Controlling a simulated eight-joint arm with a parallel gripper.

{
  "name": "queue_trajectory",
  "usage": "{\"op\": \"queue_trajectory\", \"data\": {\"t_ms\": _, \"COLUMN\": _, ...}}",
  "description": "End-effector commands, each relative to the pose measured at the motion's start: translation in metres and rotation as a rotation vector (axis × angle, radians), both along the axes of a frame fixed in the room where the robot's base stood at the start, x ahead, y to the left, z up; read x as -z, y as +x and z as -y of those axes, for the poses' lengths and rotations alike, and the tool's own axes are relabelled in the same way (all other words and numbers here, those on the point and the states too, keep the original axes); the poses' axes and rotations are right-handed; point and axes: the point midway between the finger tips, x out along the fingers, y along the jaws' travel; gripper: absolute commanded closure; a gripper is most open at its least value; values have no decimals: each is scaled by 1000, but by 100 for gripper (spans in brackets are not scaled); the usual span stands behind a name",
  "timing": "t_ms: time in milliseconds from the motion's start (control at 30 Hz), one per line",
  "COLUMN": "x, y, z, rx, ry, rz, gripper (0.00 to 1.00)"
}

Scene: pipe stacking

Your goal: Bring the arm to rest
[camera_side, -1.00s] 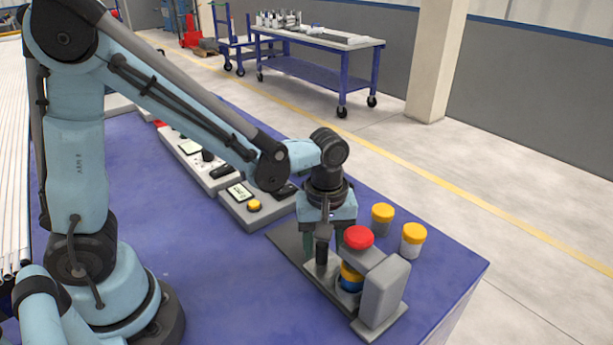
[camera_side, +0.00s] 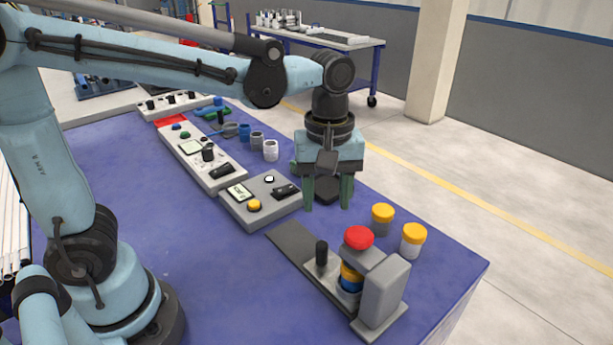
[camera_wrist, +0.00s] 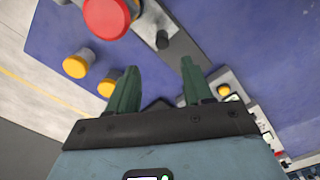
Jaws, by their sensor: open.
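My gripper (camera_side: 328,192) hangs above the blue table with its green fingers pointing down. The fingers are apart and nothing is between them. It is above and behind the grey press fixture (camera_side: 383,292) in the side view. The fixture has a red button (camera_side: 359,237) on top and a black handle (camera_side: 322,254). A yellow and blue pipe stack (camera_side: 351,277) stands inside it under the head. In the wrist view the spread fingers (camera_wrist: 158,85) frame bare table, and the red button (camera_wrist: 107,17) shows at the top.
Two yellow-capped pieces (camera_side: 382,219) (camera_side: 412,239) stand near the table's right edge. A control box (camera_side: 258,200) and a longer panel (camera_side: 200,155) lie to the left. Several small pipe pieces (camera_side: 257,140) stand behind. The front of the blue table (camera_side: 230,290) is clear.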

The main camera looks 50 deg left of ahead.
Motion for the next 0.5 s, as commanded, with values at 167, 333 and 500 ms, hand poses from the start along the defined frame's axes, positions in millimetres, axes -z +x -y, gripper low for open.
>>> {"op": "queue_trajectory", "data": {"t_ms": 167, "x": 0, "y": 0, "z": 0, "rx": 0, "ry": 0, "rz": 0, "gripper": 49}}
{"op": "queue_trajectory", "data": {"t_ms": 333, "x": 0, "y": -1, "z": -2, "rx": 15, "ry": -3, "rz": 9, "gripper": 49}}
{"op": "queue_trajectory", "data": {"t_ms": 500, "x": -2, "y": -9, "z": -18, "rx": 155, "ry": -12, "rz": 102, "gripper": 49}}
